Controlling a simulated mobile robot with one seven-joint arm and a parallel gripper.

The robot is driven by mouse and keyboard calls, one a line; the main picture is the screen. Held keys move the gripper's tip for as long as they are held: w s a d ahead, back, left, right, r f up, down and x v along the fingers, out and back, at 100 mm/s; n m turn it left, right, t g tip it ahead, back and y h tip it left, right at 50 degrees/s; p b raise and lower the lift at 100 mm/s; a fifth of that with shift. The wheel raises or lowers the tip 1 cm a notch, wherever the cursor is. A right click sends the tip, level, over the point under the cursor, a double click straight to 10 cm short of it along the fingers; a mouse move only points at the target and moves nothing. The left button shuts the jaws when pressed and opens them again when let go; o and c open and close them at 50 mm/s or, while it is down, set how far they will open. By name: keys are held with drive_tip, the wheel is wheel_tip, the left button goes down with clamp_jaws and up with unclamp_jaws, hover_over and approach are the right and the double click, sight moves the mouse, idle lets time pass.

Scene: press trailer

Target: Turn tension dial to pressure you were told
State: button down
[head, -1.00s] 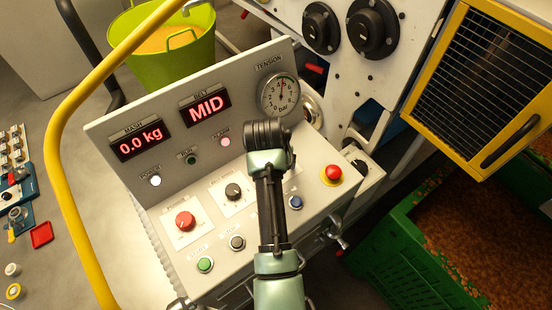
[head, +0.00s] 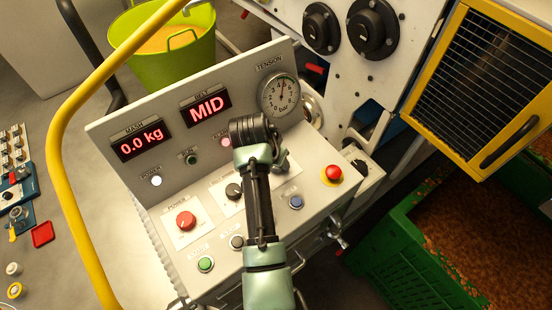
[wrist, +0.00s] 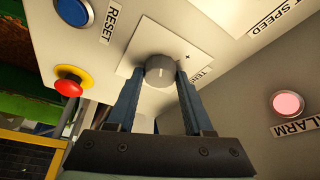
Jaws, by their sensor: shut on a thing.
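The tension dial (wrist: 159,68) is a round grey knob with a light pointer mark, on a white plate with a plus sign in the wrist view. My gripper (wrist: 160,76) is shut on it, one dark blue finger on each side. In the head view my arm and gripper (head: 256,135) cover the dial. The tension gauge (head: 279,96) is a round white dial marked in bar on the panel's upright face. Its needle points nearly straight up, around the middle of the scale; the exact value is too small to read.
The blue reset button (wrist: 73,11) and red emergency stop (wrist: 70,82) are close beside the dial plate. The pink alarm lamp (wrist: 287,104) is on the upright panel. The belt speed knob (head: 233,190) and red power knob (head: 185,220) are left of my arm.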

drive_tip(key=shift+m, duration=0.6)
drive_tip(key=shift+c, duration=1.5)
unclamp_jaws()
drive_tip(key=b+v, duration=0.2)
drive_tip(key=v, duration=1.1)
drive_tip(key=shift+a+b, duration=0.25)
drive_tip(key=shift+b, duration=0.15)
drive_tip(key=shift+w, duration=0.1)
